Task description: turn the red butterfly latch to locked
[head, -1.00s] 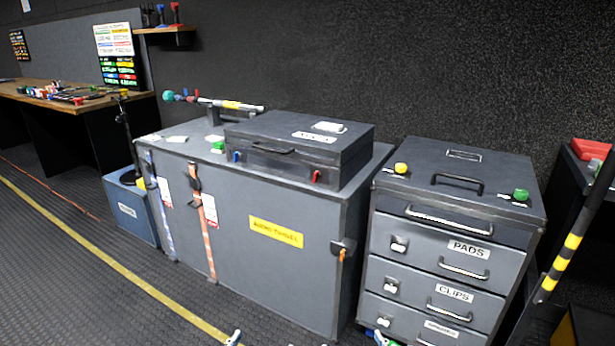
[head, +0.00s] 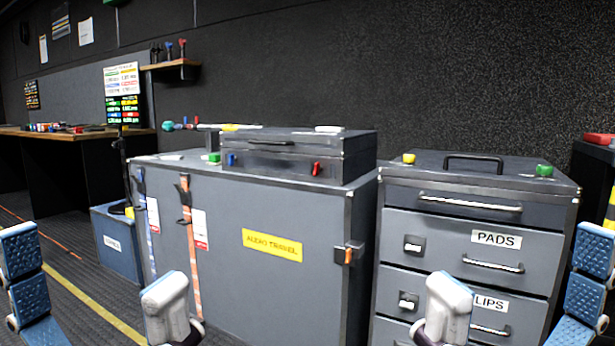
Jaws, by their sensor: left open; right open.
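The red butterfly latch (head: 316,168) is on the front of a flat dark-grey case (head: 345,160) lying on the large grey trunk. The latch looks slightly tilted, and its exact turn is too small to tell. A blue latch (head: 231,159) is on the same front, to its left. My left gripper (head: 94,278) is open and empty at the lower left, in front of the trunk. My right gripper (head: 518,278) is open and empty at the lower right, in front of the drawer cabinet. Both are well apart from the latch.
The large trunk (head: 275,285) has a yellow label and an orange-tabbed catch (head: 349,255). A drawer cabinet (head: 450,225) stands to its right, with yellow and green knobs on top. A blue box (head: 118,250) and a workbench (head: 60,132) are at left.

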